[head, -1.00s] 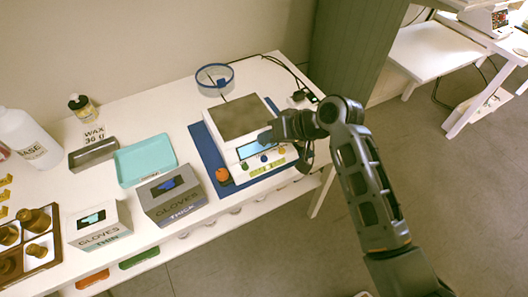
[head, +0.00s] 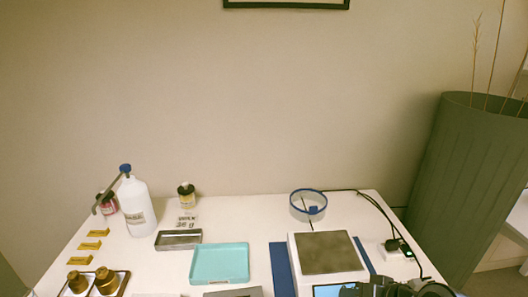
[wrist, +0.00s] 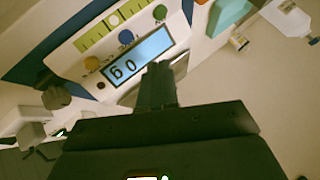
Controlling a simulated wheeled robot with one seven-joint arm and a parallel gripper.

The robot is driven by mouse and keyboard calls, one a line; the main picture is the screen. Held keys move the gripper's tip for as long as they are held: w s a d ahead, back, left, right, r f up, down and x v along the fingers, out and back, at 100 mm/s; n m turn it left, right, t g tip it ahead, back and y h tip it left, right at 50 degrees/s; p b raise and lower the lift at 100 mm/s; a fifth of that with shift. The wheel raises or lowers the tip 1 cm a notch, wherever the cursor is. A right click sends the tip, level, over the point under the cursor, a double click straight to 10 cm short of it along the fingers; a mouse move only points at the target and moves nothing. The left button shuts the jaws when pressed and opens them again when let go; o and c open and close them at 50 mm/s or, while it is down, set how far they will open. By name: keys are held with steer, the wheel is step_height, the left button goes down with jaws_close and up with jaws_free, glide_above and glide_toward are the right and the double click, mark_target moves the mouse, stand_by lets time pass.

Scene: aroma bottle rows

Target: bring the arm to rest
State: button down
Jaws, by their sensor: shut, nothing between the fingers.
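My gripper (wrist: 157,78) shows in the wrist view as dark fingers shut together with nothing between them. It is in front of the scale's lit display (wrist: 139,62), whose digits appear turned in this view. Whether the fingertips touch the scale, I cannot tell. In the head view, the scale (head: 327,253) with its grey plate stands at the table's right side. A dark part of my arm shows at the bottom right edge, by the scale's display, and most of the arm is out of frame.
The white table (head: 265,212) holds a turquoise tray (head: 219,263), a grey metal tray (head: 178,239), a white bottle (head: 137,207) and a blue-rimmed clear ring (head: 308,205). Black cables (head: 378,210) run behind the scale. A tall green planter (head: 468,180) stands at the right.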

steer(key=s+a+f+m+t+h, duration=0.1)
steer(key=s+f+t+h, duration=0.1)
steer(key=s, duration=0.8)
steer(key=s+a+f+t+h, duration=0.1)
steer(key=s+f+h, duration=0.1)
steer(key=s, duration=0.8)
steer(key=s+d+r+n+t+h, duration=0.1)
steer(key=s+r+n+t, duration=0.2)
steer(key=s+r, duration=1.4)
steer(key=shift+s+d+r+t, duration=0.35)
steer(key=shift+s+t, duration=0.25)
steer(key=shift+s, duration=0.15)
